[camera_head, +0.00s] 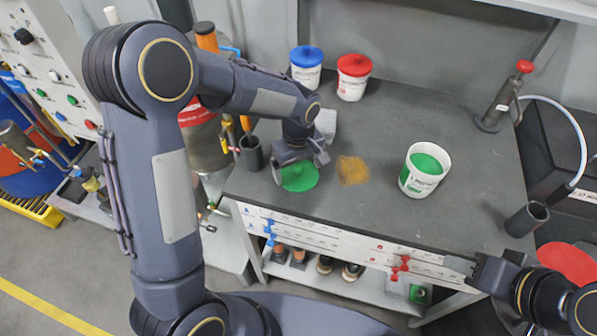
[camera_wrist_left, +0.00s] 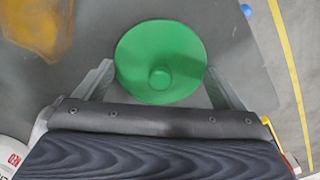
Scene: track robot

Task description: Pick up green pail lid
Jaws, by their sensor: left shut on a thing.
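The green pail lid (camera_head: 300,180) is a round disc with a small knob, near the front left edge of the grey bench. It also shows in the left wrist view (camera_wrist_left: 139,50), knob facing the camera. My left gripper (camera_head: 301,168) is over the lid with its fingers at opposite sides of the rim, shut on it. I cannot tell whether the lid is clear of the bench. A white pail with green contents (camera_head: 419,176) stands open to the right. My right gripper (camera_head: 466,269) is at the lower right, away from the lid; its jaw opening is unclear.
A yellow-brown patch (camera_head: 353,170) lies just right of the lid. Pails with a blue lid (camera_head: 306,72) and a red lid (camera_head: 352,82) stand at the back. A dark cup (camera_head: 251,153) is at the left edge.

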